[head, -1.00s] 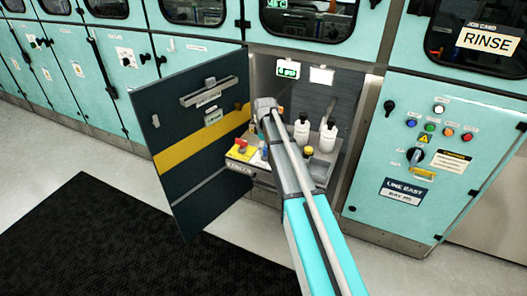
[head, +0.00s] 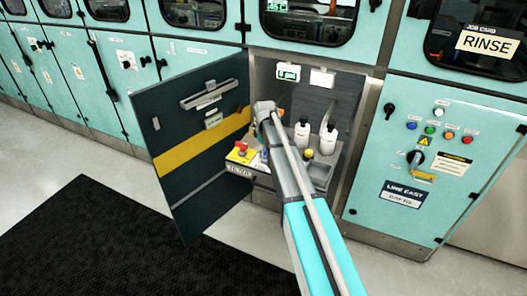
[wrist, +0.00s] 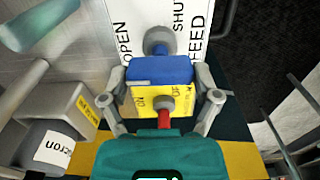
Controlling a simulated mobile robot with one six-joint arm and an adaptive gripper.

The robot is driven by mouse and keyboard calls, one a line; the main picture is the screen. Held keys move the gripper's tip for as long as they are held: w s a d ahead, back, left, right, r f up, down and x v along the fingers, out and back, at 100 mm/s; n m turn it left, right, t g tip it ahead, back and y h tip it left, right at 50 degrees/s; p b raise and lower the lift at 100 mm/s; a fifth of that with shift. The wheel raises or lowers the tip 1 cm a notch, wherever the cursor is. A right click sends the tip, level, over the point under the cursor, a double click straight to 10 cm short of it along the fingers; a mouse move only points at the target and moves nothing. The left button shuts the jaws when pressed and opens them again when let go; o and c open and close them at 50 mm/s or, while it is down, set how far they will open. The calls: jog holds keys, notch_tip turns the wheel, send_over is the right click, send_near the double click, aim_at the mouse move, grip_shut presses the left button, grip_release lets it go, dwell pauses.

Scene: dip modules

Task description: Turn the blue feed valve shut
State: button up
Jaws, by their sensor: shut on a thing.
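The blue feed valve handle (wrist: 163,70) is in the wrist view, in front of a white plate (wrist: 135,22) lettered OPEN, SHUT and FEED. My gripper (wrist: 163,82) has a finger on each side of the blue handle and is shut on it. A yellow face with small lettering (wrist: 148,102) shows just below the blue, with a grey round knob and a red stem in front of my gripper's teal body. In the head view my arm reaches into the open cabinet, and the blue handle is hidden behind it. The handle's exact angle is hard to tell.
The dark cabinet door (head: 185,115) stands open left of my arm. A yellow block with a red top (head: 241,150) sits at the shelf's front left. White bottles (head: 301,133) stand right of my arm. A grey bottle (wrist: 50,148) is near my gripper.

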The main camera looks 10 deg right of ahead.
jog(key=shift+d+m, duration=0.1)
jog(key=shift+m, duration=0.2)
jog(key=m, duration=0.4)
jog(key=shift+d, duration=0.1)
jog(key=m, duration=0.4)
jog(key=shift+s, duration=0.1)
jog(key=m, duration=0.5)
jog(key=shift+m, duration=2.2)
jog(key=o, duration=1)
jog(key=shift+c, duration=0.2)
